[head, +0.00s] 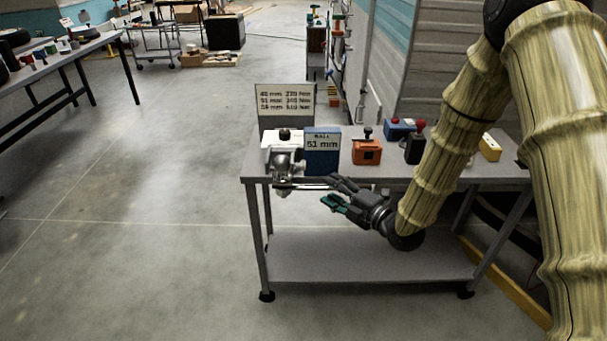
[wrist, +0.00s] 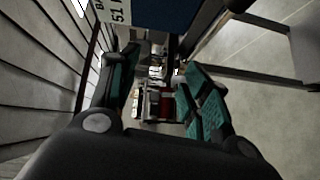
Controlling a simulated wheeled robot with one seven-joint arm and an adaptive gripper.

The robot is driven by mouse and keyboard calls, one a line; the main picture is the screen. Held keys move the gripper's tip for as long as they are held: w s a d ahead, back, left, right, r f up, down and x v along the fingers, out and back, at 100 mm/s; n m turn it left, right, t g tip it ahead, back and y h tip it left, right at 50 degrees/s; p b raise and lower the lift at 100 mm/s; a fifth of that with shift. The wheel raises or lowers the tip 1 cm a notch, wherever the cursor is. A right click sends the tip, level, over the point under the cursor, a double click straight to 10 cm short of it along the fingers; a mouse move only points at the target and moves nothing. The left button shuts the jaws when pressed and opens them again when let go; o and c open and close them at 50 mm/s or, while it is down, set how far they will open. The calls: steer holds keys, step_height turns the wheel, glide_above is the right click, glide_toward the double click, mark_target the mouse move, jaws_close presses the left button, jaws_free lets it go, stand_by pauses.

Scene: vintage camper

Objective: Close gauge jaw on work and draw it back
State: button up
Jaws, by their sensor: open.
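The gauge (head: 283,152), a white and silver device with a dark knob on top, stands at the left front corner of the grey bench. A thin bar (head: 303,187) runs from its lower part to the right, along the bench's front edge. My gripper (head: 333,193) is open, its teal-padded fingers pointing left near the right end of this bar. I cannot tell whether they touch it. In the wrist view my open fingers (wrist: 160,88) stand on either side of a small, dark, cluttered area. The jaw and any work in it are too small to make out.
A blue block (head: 321,157) labelled "51 mm" stands right of the gauge; it hangs over the wrist view's top (wrist: 165,12). A board with size figures (head: 285,103) stands behind. An orange box (head: 366,152) and other small items line the bench (head: 390,176). Floor at left is clear.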

mark_target(304, 165)
steer(key=shift+n+y, duration=0.5)
steer(key=shift+n, duration=0.4)
steer(key=x, duration=0.4)
steer(key=r+p+x, duration=0.1)
steer(key=x, duration=0.2)
steer(key=r+x, duration=0.1)
steer(key=x, duration=0.3)
steer(key=shift+w+a+r, duration=0.2)
steer(key=shift+w, duration=0.15)
steer(key=shift+c, duration=0.5)
